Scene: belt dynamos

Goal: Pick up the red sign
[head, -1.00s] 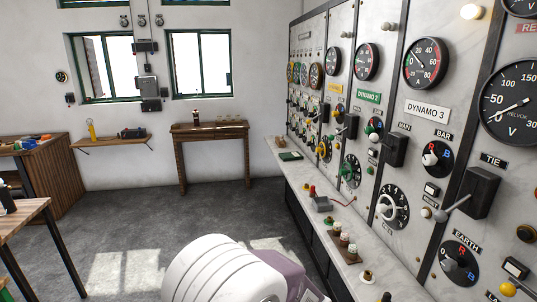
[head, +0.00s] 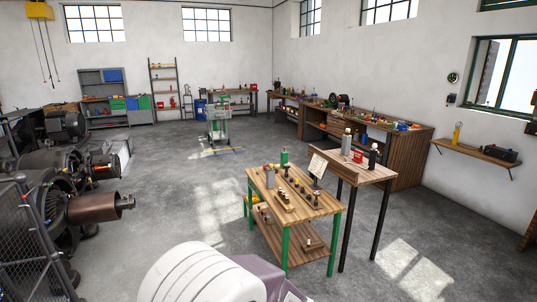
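A small red piece (head: 357,156) stands on the tall narrow table (head: 326,154), between a grey bottle (head: 346,142) and a dark bottle (head: 373,156). It may be the red sign, but it is too small to read. Other small red items show at the far wall, one by the rack (head: 160,105); I cannot tell what they are. Neither of my grippers is in view.
A green-legged wooden bench (head: 330,208) with several small parts stands in front of the tall table. Dynamos (head: 65,185) and a mesh fence (head: 35,260) are at left. A long workbench (head: 408,165) lines the right wall. Open floor lies between (head: 160,165).

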